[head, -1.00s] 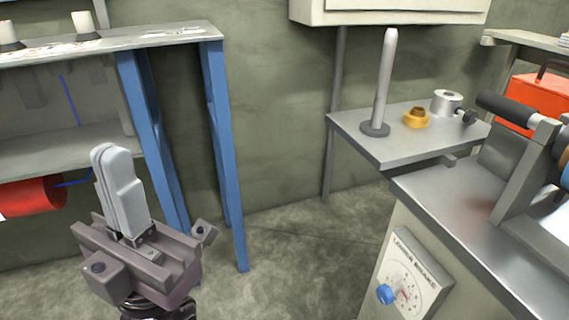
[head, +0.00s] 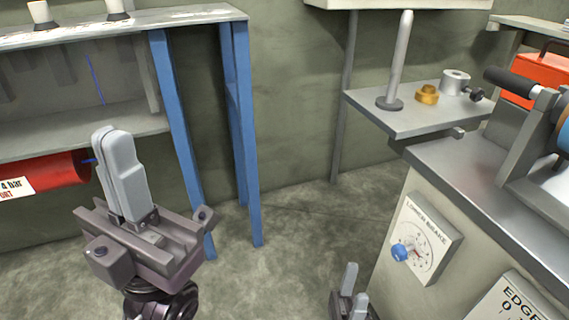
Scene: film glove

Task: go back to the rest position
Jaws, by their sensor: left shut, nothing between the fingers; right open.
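My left gripper (head: 117,140) is at the left of the head view, pointing up. Its two grey fingers are shut together with nothing between them. It is in front of the blue-legged shelf and appears clear of it. My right gripper (head: 355,285) shows at the bottom edge, right of centre. Its two fingertips stand apart with nothing between them, beside the grey machine cabinet. The rest of the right arm is out of view.
A shelf (head: 200,14) on blue legs stands at the left, with a red cylinder (head: 50,174) below. The machine cabinet (head: 440,160) with a blue-knobbed dial (head: 401,251) is at the right. A side plate (head: 400,122) carries a spindle (head: 399,60). Open floor (head: 300,220) lies between.

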